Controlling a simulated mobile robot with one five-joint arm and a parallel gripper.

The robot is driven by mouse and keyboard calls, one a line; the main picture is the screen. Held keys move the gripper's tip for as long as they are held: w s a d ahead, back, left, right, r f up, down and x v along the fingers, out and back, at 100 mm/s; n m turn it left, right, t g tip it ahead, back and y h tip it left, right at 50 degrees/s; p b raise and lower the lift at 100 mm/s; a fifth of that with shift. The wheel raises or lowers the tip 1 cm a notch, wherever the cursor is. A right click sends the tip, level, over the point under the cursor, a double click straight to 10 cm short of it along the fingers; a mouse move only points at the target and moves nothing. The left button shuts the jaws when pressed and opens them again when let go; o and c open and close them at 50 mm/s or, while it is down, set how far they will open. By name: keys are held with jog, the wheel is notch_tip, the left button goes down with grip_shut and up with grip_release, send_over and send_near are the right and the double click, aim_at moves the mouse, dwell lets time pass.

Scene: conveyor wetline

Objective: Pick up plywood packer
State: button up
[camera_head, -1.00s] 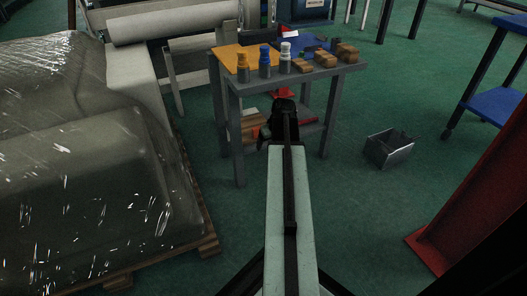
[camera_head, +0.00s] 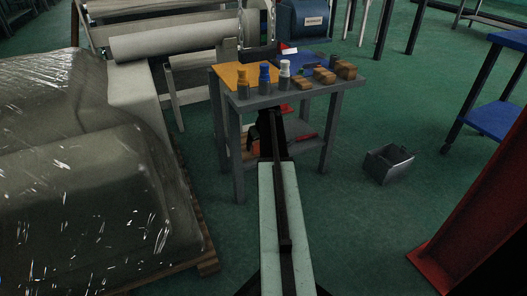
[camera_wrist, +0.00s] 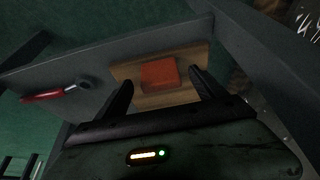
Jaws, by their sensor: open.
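On the grey lower shelf, the wrist view shows a flat, grained wooden piece, which looks like the plywood packer (camera_wrist: 184,97). A red-orange block (camera_wrist: 158,74) lies on top of it. My gripper (camera_wrist: 162,78) is open and empty, its two dark fingers pointing toward the wooden piece, one on each side of the block in the picture. I cannot tell how far the fingertips are from the wood. In the head view my gripper reaches low at the table's front, and my arm hides most of the shelf.
The grey table (camera_head: 239,150) stands above the shelf, its legs close to my arm. Bottles and wooden blocks (camera_head: 325,76) stand on its top. A red-handled tool (camera_wrist: 45,96) lies on the shelf. A wrapped pallet load (camera_head: 90,180) is at left. A metal bin (camera_head: 389,164) sits on the floor.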

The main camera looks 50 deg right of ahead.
jog(key=shift+w+d+f+b, duration=0.3)
jog(key=shift+w+f+b, duration=0.3)
jog(key=shift+w, duration=0.15)
